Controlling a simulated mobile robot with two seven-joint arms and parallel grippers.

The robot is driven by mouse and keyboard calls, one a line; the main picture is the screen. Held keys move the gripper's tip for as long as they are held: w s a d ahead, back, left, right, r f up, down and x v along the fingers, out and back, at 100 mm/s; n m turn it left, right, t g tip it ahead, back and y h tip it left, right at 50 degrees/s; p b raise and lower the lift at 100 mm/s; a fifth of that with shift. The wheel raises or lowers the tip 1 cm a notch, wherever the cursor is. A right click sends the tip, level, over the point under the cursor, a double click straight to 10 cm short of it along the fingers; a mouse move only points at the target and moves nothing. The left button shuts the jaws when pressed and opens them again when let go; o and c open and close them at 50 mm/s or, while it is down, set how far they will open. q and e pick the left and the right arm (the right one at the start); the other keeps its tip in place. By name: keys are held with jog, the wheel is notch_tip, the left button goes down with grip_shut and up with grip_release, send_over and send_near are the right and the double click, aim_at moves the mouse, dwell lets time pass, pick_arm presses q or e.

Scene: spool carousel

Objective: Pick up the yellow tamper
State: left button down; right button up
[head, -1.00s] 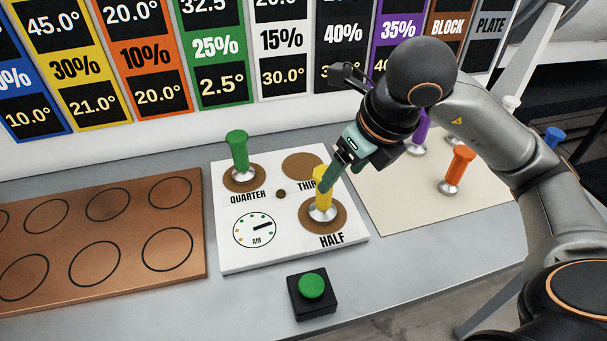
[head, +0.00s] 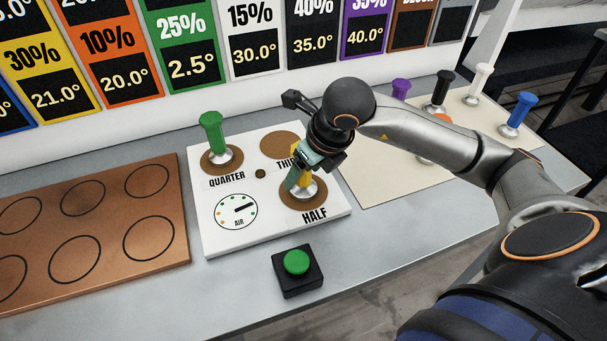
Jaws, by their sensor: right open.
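The yellow tamper (head: 303,186) stands upright on the round brown HALF pad (head: 290,202) of the white board. Its silver base shows, but my gripper hides much of its yellow handle. My right gripper (head: 297,174) reaches down from above with its fingers around or beside the handle; I cannot tell whether they touch it. It is open. My left gripper is out of view.
A green tamper (head: 212,136) stands on the QUARTER pad close by. A green button (head: 296,262) sits in front of the board (head: 273,239). A copper plate (head: 110,243) lies left. More tampers, including a blue one (head: 518,113), stand on the cream mat (head: 373,198) at right.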

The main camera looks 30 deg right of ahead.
jog(key=shift+w+f, duration=0.15)
jog(key=shift+f, duration=0.25)
grip_shut()
dwell(0.4)
